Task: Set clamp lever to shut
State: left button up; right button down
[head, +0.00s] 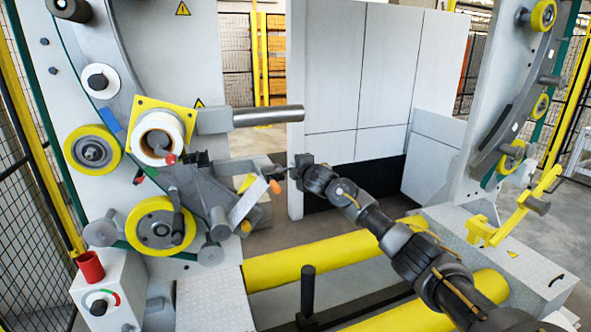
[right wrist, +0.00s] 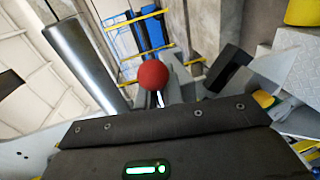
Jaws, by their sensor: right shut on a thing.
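A lever with a red ball knob (right wrist: 153,74) shows in the right wrist view, between the fingers of my right gripper (right wrist: 168,93). I take it as the clamp lever. The fingers are shut on it just below the ball. In the head view my right gripper (head: 292,172) reaches in from the lower right to the end of the grey clamp assembly on the left machine column, below the steel mandrel (head: 268,115). My left gripper is not in view.
An orange-tipped handle (head: 275,187) is close to my right gripper. The mandrel also shows in the right wrist view (right wrist: 82,62).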

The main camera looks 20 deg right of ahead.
jog(key=c, duration=1.5)
grip_release()
jog(key=shift+s+a+b, duration=0.1)
jog(key=shift+s+b, duration=0.2)
jog(key=shift+s, duration=0.3)
jog(key=s, duration=0.3)
jog(key=s+r+b, duration=0.1)
jog(key=s, duration=0.2)
jog(key=s+r+b, duration=0.1)
jog(key=s, duration=0.2)
jog(key=shift+s+a, duration=0.15)
jog(key=shift+a, duration=0.1)
